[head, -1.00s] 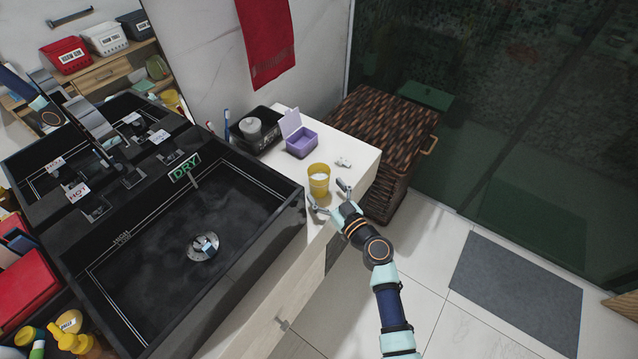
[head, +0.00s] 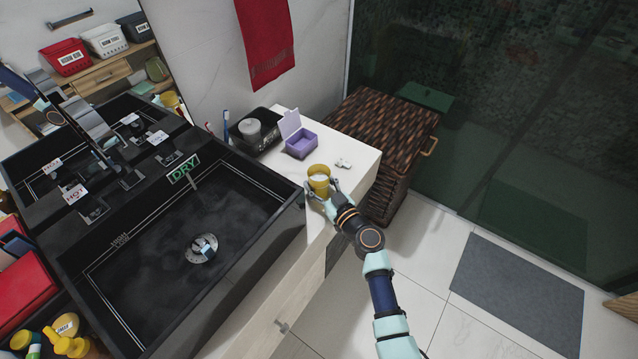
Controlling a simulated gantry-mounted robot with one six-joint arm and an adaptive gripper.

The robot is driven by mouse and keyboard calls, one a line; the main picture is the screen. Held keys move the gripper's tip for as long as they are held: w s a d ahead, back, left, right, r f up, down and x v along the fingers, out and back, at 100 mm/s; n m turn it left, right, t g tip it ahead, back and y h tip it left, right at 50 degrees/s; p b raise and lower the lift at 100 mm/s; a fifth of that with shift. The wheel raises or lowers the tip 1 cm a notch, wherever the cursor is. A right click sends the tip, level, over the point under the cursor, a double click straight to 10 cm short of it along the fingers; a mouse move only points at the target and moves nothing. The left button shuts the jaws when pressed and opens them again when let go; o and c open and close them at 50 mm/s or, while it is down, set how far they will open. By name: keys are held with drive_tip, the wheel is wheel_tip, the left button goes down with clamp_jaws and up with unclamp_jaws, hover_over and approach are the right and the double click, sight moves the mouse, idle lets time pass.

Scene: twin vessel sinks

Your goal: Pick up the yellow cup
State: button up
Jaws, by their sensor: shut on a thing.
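The yellow cup (head: 318,174) stands upright on the white counter, right of the black sink, with something whitish inside it. My gripper (head: 322,187) is at the cup's near side, its fingers on either side of the lower cup, shut on it. The fingers and wrist hide part of the cup's lower body. I cannot tell whether its base is clear of the counter.
An open purple box (head: 301,143) and a small white item (head: 343,164) lie behind the cup on the counter (head: 358,157). The black sink (head: 185,235) edge is close on the left. A wicker basket (head: 385,125) stands right of the counter.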

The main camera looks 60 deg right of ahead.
drive_tip(key=shift+r, duration=0.1)
wheel_tip(320, 180, up, 20)
drive_tip(key=p, duration=1)
